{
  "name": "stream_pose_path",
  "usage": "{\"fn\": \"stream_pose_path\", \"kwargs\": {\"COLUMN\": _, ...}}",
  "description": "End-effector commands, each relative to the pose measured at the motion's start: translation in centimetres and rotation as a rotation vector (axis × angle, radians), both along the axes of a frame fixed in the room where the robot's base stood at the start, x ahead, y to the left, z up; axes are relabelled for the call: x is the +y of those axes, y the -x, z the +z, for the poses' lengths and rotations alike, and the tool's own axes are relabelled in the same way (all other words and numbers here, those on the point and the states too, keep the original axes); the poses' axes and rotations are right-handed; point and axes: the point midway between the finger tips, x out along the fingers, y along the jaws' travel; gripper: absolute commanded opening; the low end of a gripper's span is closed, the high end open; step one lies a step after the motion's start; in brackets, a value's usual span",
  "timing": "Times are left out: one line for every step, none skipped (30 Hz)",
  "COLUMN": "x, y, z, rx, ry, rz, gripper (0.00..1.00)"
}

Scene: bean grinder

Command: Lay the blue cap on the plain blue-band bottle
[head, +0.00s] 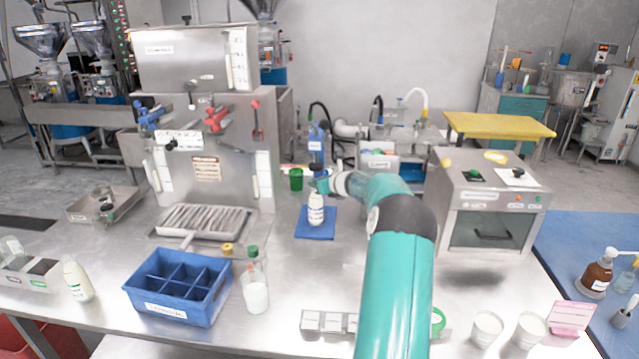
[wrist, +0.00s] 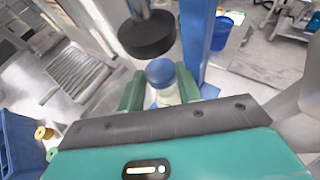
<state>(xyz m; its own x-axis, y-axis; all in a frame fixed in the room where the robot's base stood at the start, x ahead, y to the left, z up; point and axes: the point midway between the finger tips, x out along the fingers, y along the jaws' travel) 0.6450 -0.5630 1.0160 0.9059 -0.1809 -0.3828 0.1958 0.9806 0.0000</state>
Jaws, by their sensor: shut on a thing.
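The white bottle (head: 316,212) stands upright on a blue mat (head: 328,233) in the middle of the bench; its band is too small to make out clearly. My gripper (head: 321,184) is at its top. In the wrist view my green fingers (wrist: 160,90) are closed on the sides of the blue cap (wrist: 160,72). A pale part, seemingly the bottle (wrist: 167,97), shows just below the cap. I cannot tell whether the cap touches the bottle's mouth or hangs slightly above it.
A dark round part (wrist: 147,36) is close beyond the cap. A blue divided crate (head: 150,296) and a green-capped bottle (head: 256,294) stand in front at left. A steel machine (head: 206,150) rises behind left; a steel box (head: 490,205) stands right.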

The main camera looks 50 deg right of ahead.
Motion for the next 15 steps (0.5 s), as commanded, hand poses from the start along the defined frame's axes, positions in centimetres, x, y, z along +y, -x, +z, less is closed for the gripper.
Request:
{"fn": "stream_pose_path", "kwargs": {"x": -0.1, "y": 0.1, "z": 0.0, "rx": 0.0, "ry": 0.0, "rz": -0.001, "gripper": 0.1}}
{"fn": "stream_pose_path", "kwargs": {"x": -0.1, "y": 0.1, "z": 0.0, "rx": 0.0, "ry": 0.0, "rz": -0.001, "gripper": 0.1}}
{"fn": "stream_pose_path", "kwargs": {"x": -0.1, "y": 0.1, "z": -0.2, "rx": 0.001, "ry": 0.0, "rz": -0.001, "gripper": 0.1}}
{"fn": "stream_pose_path", "kwargs": {"x": -0.1, "y": 0.1, "z": -0.3, "rx": 0.001, "ry": 0.0, "rz": -0.001, "gripper": 0.1}}
{"fn": "stream_pose_path", "kwargs": {"x": 0.0, "y": 0.1, "z": -0.4, "rx": 0.001, "ry": 0.0, "rz": -0.001, "gripper": 0.1}}
{"fn": "stream_pose_path", "kwargs": {"x": 0.0, "y": 0.1, "z": -0.5, "rx": 0.001, "ry": 0.0, "rz": 0.0, "gripper": 0.1}}
{"fn": "stream_pose_path", "kwargs": {"x": 0.0, "y": 0.1, "z": -0.5, "rx": 0.001, "ry": 0.0, "rz": 0.0, "gripper": 0.1}}
{"fn": "stream_pose_path", "kwargs": {"x": 0.0, "y": 0.1, "z": -0.6, "rx": 0.001, "ry": 0.0, "rz": 0.0, "gripper": 0.1}}
{"fn": "stream_pose_path", "kwargs": {"x": 0.0, "y": 0.1, "z": -0.7, "rx": 0.001, "ry": 0.0, "rz": 0.0, "gripper": 0.1}}
{"fn": "stream_pose_path", "kwargs": {"x": 0.0, "y": 0.1, "z": -0.8, "rx": 0.001, "ry": -0.001, "rz": 0.0, "gripper": 0.1}}
{"fn": "stream_pose_path", "kwargs": {"x": 0.0, "y": 0.1, "z": -0.9, "rx": 0.001, "ry": -0.001, "rz": -0.001, "gripper": 0.1}}
{"fn": "stream_pose_path", "kwargs": {"x": 0.0, "y": 0.1, "z": -1.0, "rx": 0.0, "ry": -0.001, "rz": -0.001, "gripper": 0.1}}
{"fn": "stream_pose_path", "kwargs": {"x": 0.0, "y": 0.1, "z": -1.1, "rx": 0.0, "ry": -0.001, "rz": 0.0, "gripper": 0.1}}
{"fn": "stream_pose_path", "kwargs": {"x": 0.0, "y": 0.1, "z": -1.1, "rx": 0.0, "ry": 0.0, "rz": 0.0, "gripper": 0.1}}
{"fn": "stream_pose_path", "kwargs": {"x": 0.0, "y": 0.0, "z": -1.2, "rx": 0.0, "ry": 0.0, "rz": 0.0, "gripper": 0.1}}
